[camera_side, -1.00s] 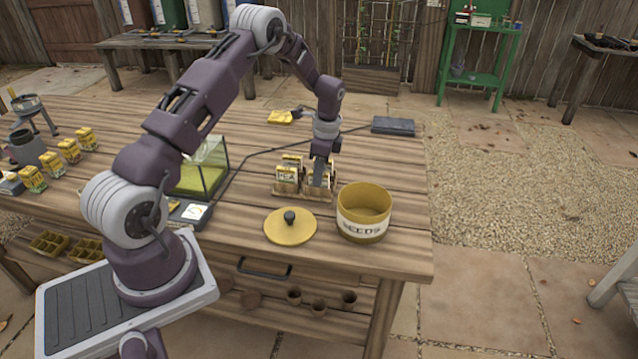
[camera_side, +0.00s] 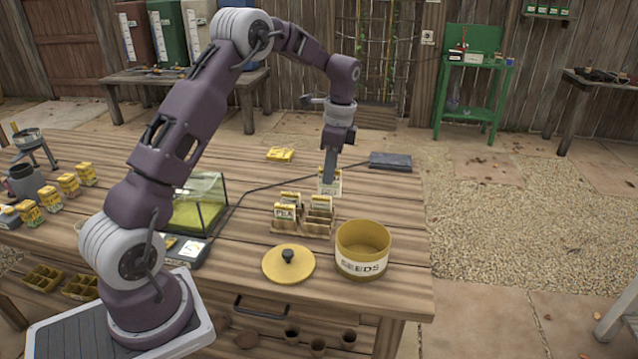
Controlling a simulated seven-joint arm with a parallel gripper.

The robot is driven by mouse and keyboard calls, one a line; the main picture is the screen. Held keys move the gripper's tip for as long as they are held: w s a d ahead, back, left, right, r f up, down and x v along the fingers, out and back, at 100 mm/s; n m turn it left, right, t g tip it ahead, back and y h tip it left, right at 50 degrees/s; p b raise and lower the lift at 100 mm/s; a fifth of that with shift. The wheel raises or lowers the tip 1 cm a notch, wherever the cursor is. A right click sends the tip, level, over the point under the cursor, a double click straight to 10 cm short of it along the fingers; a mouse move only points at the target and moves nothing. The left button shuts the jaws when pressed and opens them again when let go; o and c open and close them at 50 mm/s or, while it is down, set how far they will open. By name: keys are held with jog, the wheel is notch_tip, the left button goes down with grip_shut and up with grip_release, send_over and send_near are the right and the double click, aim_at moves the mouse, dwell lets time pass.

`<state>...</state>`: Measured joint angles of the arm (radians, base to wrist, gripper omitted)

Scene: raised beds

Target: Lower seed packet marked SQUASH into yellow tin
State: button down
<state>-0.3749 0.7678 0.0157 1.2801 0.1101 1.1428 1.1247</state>
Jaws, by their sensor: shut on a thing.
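My gripper (camera_side: 329,178) is shut on a seed packet (camera_side: 328,187) and holds it upright above and behind the wooden packet rack. The packet is pale with a yellow top; its lettering is too small to read. The yellow tin (camera_side: 362,250), marked SEEDS, stands open on the table at the front right, below and to the right of the held packet. I see no packet in the part of its inside that shows. Its yellow lid (camera_side: 288,264) with a dark knob lies flat on the table left of the tin.
The packet rack (camera_side: 316,233) holds several packets, one marked PEA (camera_side: 286,212). A glass tank (camera_side: 198,203) and a scale (camera_side: 189,250) stand to the left. A dark flat box (camera_side: 390,161) and a yellow item (camera_side: 280,154) lie at the back.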

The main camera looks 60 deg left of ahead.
jog(key=w+d, duration=0.3)
jog(key=d, duration=0.7)
jog(key=shift+d+f, duration=0.35)
notch_tip(320, 180, down, 8)
jog(key=shift+f, duration=0.15)
dwell(1.0)
jog(key=shift+w+f, duration=0.1)
jog(key=shift+f, duration=2.4)
dwell(1.3)
jog(key=c, duration=1.3)
grip_release()
